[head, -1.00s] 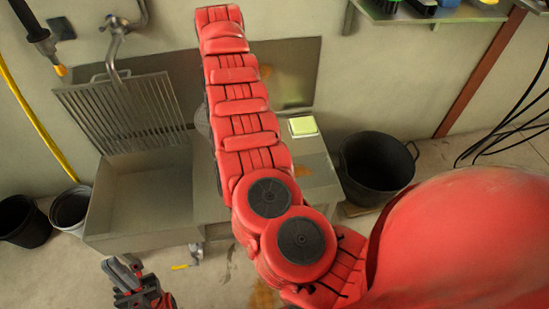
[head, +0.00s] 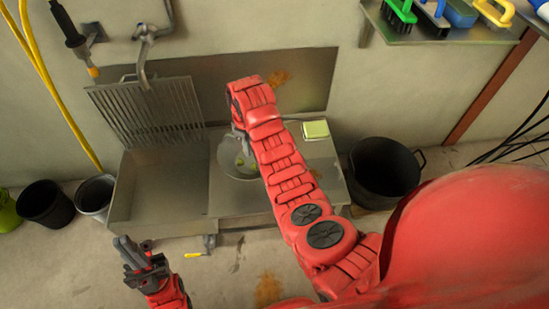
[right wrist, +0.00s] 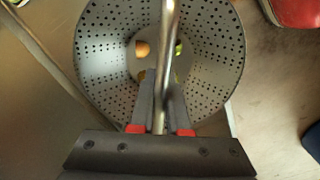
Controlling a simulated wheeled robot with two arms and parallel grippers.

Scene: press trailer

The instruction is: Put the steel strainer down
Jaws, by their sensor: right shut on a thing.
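The steel strainer (head: 229,158) is a perforated round bowl with a bail handle, seen in the head view over the steel counter right of the sink basin, partly hidden by my right arm. I cannot tell whether it touches the counter. In the right wrist view the strainer (right wrist: 105,75) is below my right gripper (right wrist: 159,95), which is shut on its handle bar. Small orange and yellow-green things (right wrist: 143,48) lie inside it. My left gripper (head: 136,250) is open and empty in front of the sink, low at the left.
The steel sink basin (head: 165,185) is left of the strainer, with a slatted rack (head: 148,112) and a tap (head: 148,35) behind. A yellow-green sponge (head: 316,129) lies on the counter's right. Black bucket (head: 384,168) stands right of it; smaller buckets (head: 45,203) stand left.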

